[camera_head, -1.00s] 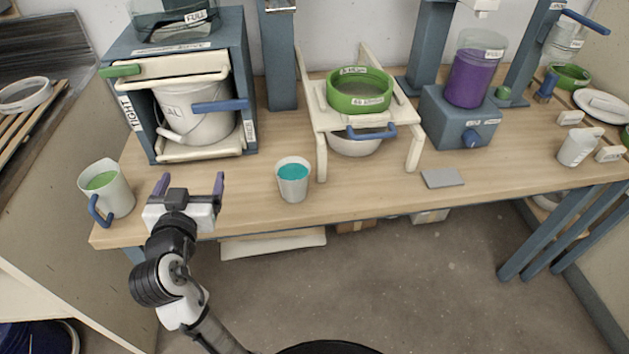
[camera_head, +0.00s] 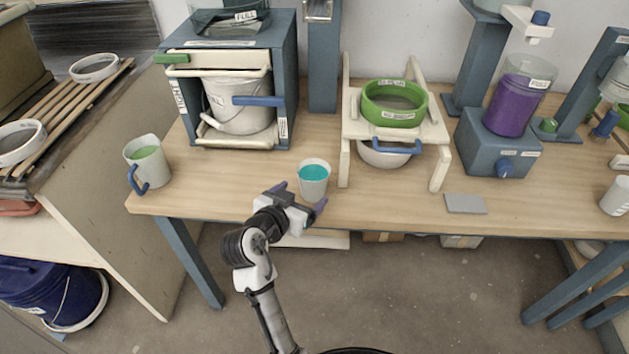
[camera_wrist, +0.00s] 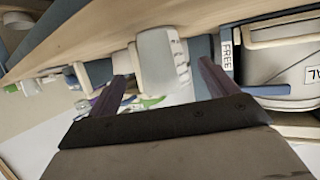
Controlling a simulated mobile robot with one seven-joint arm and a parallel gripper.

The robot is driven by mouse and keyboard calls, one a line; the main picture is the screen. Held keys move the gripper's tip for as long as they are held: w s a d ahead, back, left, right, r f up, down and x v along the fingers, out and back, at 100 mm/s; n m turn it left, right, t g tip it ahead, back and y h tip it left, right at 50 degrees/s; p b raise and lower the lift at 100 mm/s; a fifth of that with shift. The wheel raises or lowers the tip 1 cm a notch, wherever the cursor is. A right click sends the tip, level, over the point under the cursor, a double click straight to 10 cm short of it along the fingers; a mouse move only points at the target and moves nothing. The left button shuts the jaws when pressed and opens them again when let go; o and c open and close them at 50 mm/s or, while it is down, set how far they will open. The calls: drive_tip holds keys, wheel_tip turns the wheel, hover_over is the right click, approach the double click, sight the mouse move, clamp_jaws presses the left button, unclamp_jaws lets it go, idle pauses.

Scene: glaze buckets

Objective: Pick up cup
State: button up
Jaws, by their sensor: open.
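A small white cup (camera_head: 314,188) with teal liquid stands upright on the wooden table near its front edge, left of the sieve stand. In the wrist view a pale cup-like shape (camera_wrist: 157,58) appears ahead, between the two fingers. My gripper (camera_head: 301,195) is open and empty at the table's front edge, just in front of the cup. Its purple fingers also show spread apart in the wrist view (camera_wrist: 161,78). The cup appears to lie just beyond the fingertips; whether a finger touches it I cannot tell.
A jug (camera_head: 149,165) with green liquid and a blue handle stands at the table's left end. A blue cabinet (camera_head: 296,70) holding a white bucket (camera_head: 235,108) is behind left. A cream stand (camera_head: 437,130) with a green sieve (camera_head: 395,112) is behind right. A flat grey plate (camera_head: 465,204) lies farther right.

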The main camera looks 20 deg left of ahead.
drive_tip(key=p+x, duration=0.2)
drive_tip(key=x, duration=0.5)
drive_tip(key=shift+w+f, duration=0.2)
drive_tip(key=shift+f, duration=0.05)
drive_tip(key=shift+c, duration=0.3)
drive_tip(key=c, duration=1.2)
